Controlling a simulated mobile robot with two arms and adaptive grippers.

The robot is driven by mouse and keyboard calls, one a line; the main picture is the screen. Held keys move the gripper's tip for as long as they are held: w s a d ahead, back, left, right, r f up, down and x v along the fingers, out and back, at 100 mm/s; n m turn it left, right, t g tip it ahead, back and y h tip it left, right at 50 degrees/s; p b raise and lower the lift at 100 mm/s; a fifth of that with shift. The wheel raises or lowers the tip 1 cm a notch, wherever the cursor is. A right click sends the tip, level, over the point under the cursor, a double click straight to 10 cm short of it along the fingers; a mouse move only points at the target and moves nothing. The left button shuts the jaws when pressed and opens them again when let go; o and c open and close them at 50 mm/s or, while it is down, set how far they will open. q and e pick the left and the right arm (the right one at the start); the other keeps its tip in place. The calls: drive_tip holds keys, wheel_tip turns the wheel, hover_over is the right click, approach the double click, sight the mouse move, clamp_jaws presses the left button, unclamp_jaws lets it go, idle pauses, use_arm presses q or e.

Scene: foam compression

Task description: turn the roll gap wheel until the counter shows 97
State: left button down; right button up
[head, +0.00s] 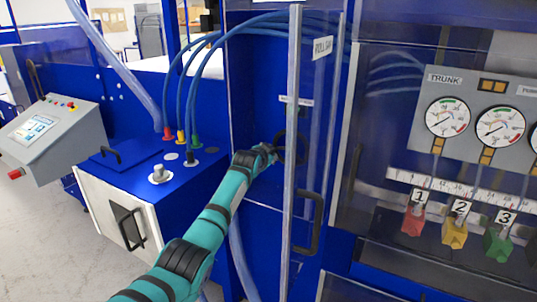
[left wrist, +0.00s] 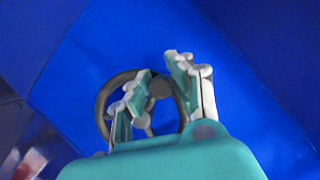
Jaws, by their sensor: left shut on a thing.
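The dark roll gap wheel (head: 302,147) is on the blue cabinet, seen edge-on and partly behind the clear door panel's frame. In the left wrist view the wheel's ring (left wrist: 101,112) and a round grey knob (left wrist: 160,88) show against a blue surface. My left gripper (head: 274,150) reaches in from the lower left to the wheel. In the left wrist view my left gripper (left wrist: 159,68) has its fingers on both sides of the knob, closed on the wheel. I cannot make out the counter or its number in either view. My right gripper is out of view.
A pale vertical door edge (head: 292,200) with a dark handle (head: 312,225) stands right beside my gripper. Blue hoses (head: 190,75) arch on the left. A grey control console (head: 50,135) stands far left. Gauges (head: 447,117) and coloured numbered blocks (head: 455,232) are at right.

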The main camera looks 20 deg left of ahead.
use_arm(q)
drive_tip(key=c, duration=1.3)
unclamp_jaws()
drive_tip(key=shift+d+f, duration=0.15)
drive_tip(key=shift+d, duration=0.05)
drive_tip(key=shift+o, duration=0.7)
drive_tip(key=shift+w, duration=0.1)
drive_tip(key=v, duration=1.2)
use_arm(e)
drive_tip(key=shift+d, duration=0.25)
use_arm(q)
drive_tip(key=shift+f, duration=0.1)
